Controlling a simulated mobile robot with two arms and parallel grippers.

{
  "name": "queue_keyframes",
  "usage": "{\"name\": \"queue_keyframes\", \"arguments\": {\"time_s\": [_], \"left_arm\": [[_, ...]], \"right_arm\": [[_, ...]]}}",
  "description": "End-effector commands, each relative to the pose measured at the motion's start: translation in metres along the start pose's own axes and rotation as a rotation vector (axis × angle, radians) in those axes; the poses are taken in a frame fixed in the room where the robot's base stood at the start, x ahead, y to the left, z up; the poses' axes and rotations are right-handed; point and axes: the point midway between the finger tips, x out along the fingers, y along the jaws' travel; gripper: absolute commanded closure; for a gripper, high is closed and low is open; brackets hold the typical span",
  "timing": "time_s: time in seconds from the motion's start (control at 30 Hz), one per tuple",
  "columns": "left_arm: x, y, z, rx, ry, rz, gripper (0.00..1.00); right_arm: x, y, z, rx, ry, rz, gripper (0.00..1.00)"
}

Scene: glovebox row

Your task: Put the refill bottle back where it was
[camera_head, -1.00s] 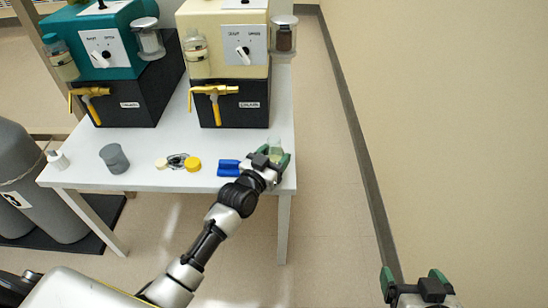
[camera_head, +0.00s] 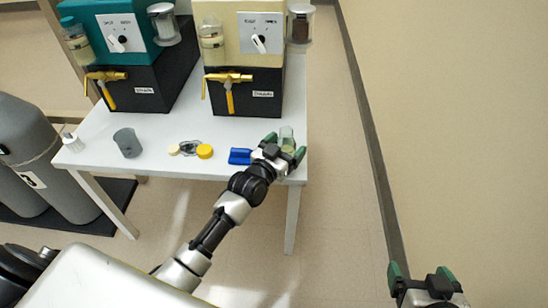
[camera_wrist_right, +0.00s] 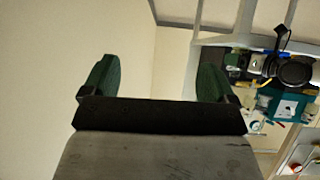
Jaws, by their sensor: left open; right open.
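A small clear bottle (camera_head: 287,137), which looks like the refill bottle, stands upright at the right front corner of the white table (camera_head: 210,160). My left gripper (camera_head: 284,147) is open with its green fingertips around the bottle's lower part; its base is partly hidden by the gripper. Whether a finger touches it I cannot tell. My right gripper (camera_head: 422,276) is open and empty, off the table near the right wall. Its two green fingers also show apart in the right wrist view (camera_wrist_right: 155,80).
A teal-topped machine (camera_head: 130,25) and a cream-topped machine (camera_head: 259,35) with yellow taps stand behind. A blue object (camera_head: 240,156), yellow caps (camera_head: 205,151), a grey cup (camera_head: 128,143) and a white nozzle piece (camera_head: 72,142) line the front. Grey cylinders (camera_head: 25,150) stand left.

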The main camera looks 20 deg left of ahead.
Motion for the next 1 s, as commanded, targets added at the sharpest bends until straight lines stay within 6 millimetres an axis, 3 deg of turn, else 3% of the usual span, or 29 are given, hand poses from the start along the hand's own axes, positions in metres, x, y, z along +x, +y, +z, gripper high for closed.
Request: {"name": "queue_keyframes", "arguments": {"time_s": [0.5, 0.83, 1.0], "left_arm": [[-0.098, 0.000, 0.000, 0.001, -0.004, 0.000, 0.16], [-0.119, 0.001, 0.001, -0.001, -0.009, 0.002, 0.16], [-0.135, 0.018, 0.011, -0.001, -0.160, 0.032, 0.16]], "right_arm": [[-0.045, 0.012, 0.070, 0.011, -0.543, 0.032, 0.12], [-0.058, 0.014, 0.083, 0.014, -0.649, 0.037, 0.12], [-0.058, 0.014, 0.083, 0.014, -0.648, 0.037, 0.12]]}}
